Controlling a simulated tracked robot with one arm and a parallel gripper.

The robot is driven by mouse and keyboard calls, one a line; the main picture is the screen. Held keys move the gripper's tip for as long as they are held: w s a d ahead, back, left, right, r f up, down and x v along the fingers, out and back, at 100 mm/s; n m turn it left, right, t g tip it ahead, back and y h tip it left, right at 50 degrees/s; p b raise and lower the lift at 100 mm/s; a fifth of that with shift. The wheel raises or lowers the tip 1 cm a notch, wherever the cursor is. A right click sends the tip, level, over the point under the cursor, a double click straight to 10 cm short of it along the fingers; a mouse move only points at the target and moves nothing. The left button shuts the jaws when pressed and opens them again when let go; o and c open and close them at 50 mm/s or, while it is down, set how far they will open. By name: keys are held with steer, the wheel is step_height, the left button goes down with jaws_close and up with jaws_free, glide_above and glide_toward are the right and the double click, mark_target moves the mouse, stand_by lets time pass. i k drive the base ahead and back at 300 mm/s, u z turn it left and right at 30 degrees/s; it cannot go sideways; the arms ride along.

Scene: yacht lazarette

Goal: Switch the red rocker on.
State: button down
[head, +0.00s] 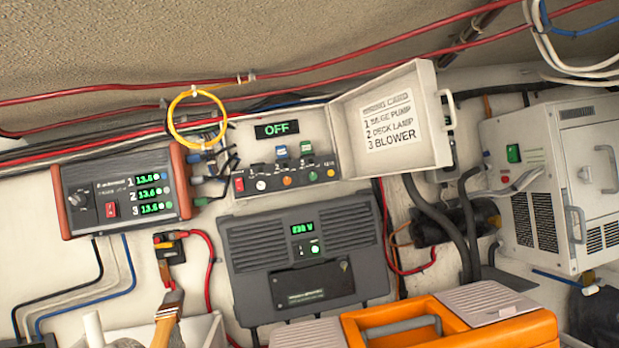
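A small red rocker (239,184) sits at the left end of the grey switch panel (262,150), beside a row of small round coloured knobs or buttons. The panel's display (277,129) reads OFF in green. Its white lid (437,86) stands open to the right, with a card listing bilge pump, deck lamp and blower. Another red rocker (111,209) is on the grey and red charger unit (75,181) at the left. The frame is too coarse to tell either rocker's position. My gripper is not in the picture.
A yellow cable loop (171,121) hangs left of the panel. Below the panel is a dark inverter (248,262) with a green readout. An orange toolbox (520,328) stands lower right, a white heater-like box (552,130) at right. Red cables run across the top.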

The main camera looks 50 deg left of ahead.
mark_target(239, 181)
steer(key=u, duration=0.3)
steer(key=i, duration=1.15)
steer(key=u, duration=0.8)
